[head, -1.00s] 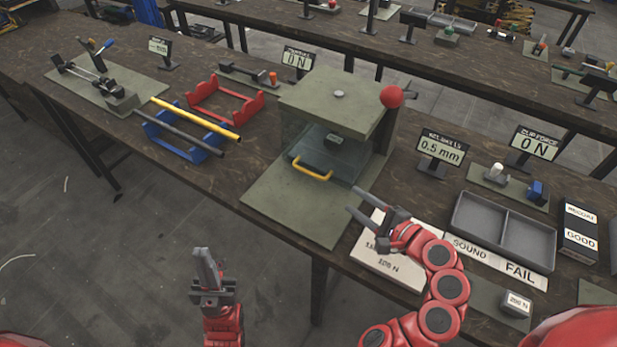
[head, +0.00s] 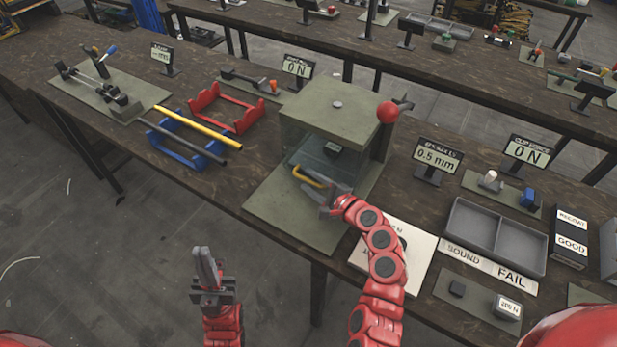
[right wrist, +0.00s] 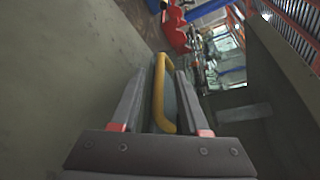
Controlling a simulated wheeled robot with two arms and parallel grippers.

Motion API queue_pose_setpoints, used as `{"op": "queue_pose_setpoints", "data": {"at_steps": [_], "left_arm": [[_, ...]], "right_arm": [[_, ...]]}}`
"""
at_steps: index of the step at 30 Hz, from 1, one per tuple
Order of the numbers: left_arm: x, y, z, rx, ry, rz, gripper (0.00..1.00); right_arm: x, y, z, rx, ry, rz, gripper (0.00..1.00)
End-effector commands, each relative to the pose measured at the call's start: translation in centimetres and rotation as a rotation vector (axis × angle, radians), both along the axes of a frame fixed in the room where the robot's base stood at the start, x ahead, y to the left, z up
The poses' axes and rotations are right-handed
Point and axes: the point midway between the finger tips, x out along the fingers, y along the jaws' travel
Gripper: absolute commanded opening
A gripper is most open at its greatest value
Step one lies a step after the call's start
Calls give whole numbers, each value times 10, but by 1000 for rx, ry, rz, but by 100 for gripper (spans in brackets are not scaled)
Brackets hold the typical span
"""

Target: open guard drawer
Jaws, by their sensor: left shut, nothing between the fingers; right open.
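The press (head: 335,110) is a grey-green box with a clear guard drawer (head: 318,163) low at its front. The drawer's yellow handle (head: 305,176) shows to the left of my right gripper (head: 322,192). The drawer looks closed. My left gripper (head: 207,268) is shut and empty, low in front of the bench over the floor.
A red ball knob (head: 388,112) sticks out at the press's right side. A red rack (head: 228,110) and a blue rack with bars (head: 185,145) stand to the left. A white sheet (head: 415,250) and a divided grey tray (head: 495,235) lie to the right.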

Motion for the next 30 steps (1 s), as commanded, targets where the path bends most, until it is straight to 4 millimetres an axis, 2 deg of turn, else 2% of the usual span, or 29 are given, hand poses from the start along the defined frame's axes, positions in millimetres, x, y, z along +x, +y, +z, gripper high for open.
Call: {"op": "queue_pose_setpoints", "data": {"at_steps": [6,14,21,22,30], "left_arm": [[0,0,3,0,0,0,0],[0,0,2,0,0,0,0],[0,0,2,0,0,0,0],[0,0,2,0,0,0,0],[0,0,2,0,0,0,0]], "right_arm": [[9,7,-4,-1,2,-1,45],[10,8,-4,0,1,-2,45],[10,7,-4,0,1,-2,3],[10,7,-4,0,1,-2,0],[10,7,-4,0,1,-2,0]]}}
